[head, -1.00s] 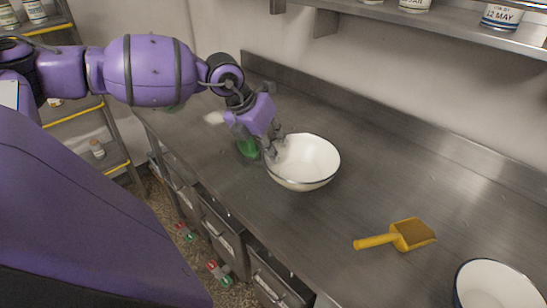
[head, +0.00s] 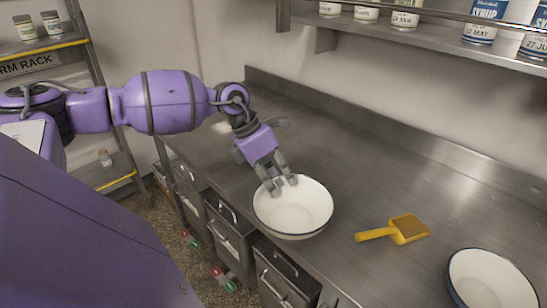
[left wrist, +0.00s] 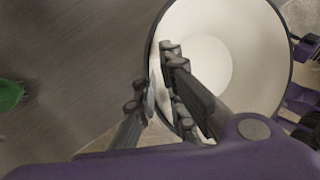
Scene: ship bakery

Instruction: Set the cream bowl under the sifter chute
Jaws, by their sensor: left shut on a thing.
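A cream bowl (head: 308,214) with a thin dark rim is at the front part of the steel counter in the head view. My left gripper (head: 280,188) is shut on its rim on the far left side, one finger inside the bowl. The left wrist view shows the fingers (left wrist: 160,75) pinching the rim of the empty bowl (left wrist: 235,70). The bowl looks near level; whether it clears the counter is hard to tell. No sifter or chute is in view.
A yellow scoop (head: 408,229) lies on the counter (head: 370,180) right of the bowl. A second pale bowl with a dark blue rim (head: 490,280) is at the lower right. A shelf with tins (head: 405,18) overhangs the back. A green object (left wrist: 10,95) shows in the wrist view.

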